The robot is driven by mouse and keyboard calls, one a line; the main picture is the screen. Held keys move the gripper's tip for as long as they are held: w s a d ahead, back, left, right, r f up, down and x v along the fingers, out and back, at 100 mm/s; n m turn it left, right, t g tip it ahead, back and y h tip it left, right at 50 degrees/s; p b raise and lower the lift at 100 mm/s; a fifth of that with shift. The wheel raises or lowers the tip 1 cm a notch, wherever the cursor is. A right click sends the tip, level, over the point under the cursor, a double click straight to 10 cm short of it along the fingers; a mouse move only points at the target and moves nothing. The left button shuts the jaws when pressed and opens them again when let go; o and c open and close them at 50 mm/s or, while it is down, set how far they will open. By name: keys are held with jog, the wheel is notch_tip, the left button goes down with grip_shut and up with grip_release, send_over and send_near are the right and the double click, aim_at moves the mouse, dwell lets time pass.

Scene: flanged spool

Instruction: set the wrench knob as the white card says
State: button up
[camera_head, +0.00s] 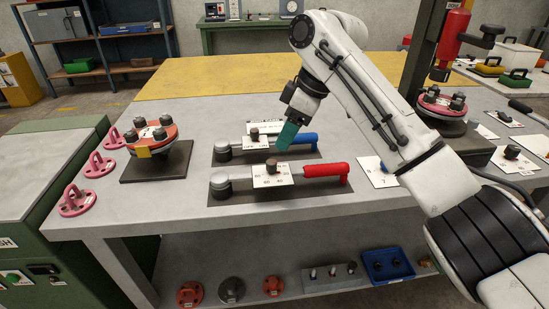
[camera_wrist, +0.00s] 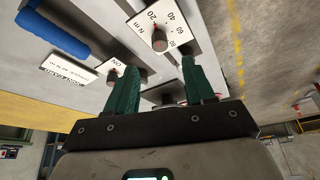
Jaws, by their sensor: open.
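Two torque wrenches lie on dark mats on the bench: a blue-handled wrench (camera_head: 303,141) behind and a red-handled wrench (camera_head: 320,171) in front. Each has a dark knob on a white dial plate: the rear knob (camera_head: 254,134) and the front knob (camera_head: 272,164). In the wrist view a knob (camera_wrist: 160,41) sits on a dial marked 20 to 80 and N·m. The white card (camera_wrist: 69,68) lies beside the blue handle (camera_wrist: 55,33); its small text is unreadable. My gripper (camera_wrist: 159,65) is open, its green fingers apart and empty, above the wrenches.
A red flanged spool (camera_head: 153,133) stands on a dark plate at left, with pink ringed parts (camera_head: 77,200) along the edge. Another flanged piece (camera_head: 440,106) stands at right under a column. White cards (camera_head: 377,171) lie right of the wrenches. Bare bench lies behind them.

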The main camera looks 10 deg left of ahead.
aim_at(272, 162)
jog(key=x, duration=0.8)
jog(key=shift+f, duration=0.25)
jog(key=shift+c, duration=0.2)
grip_shut()
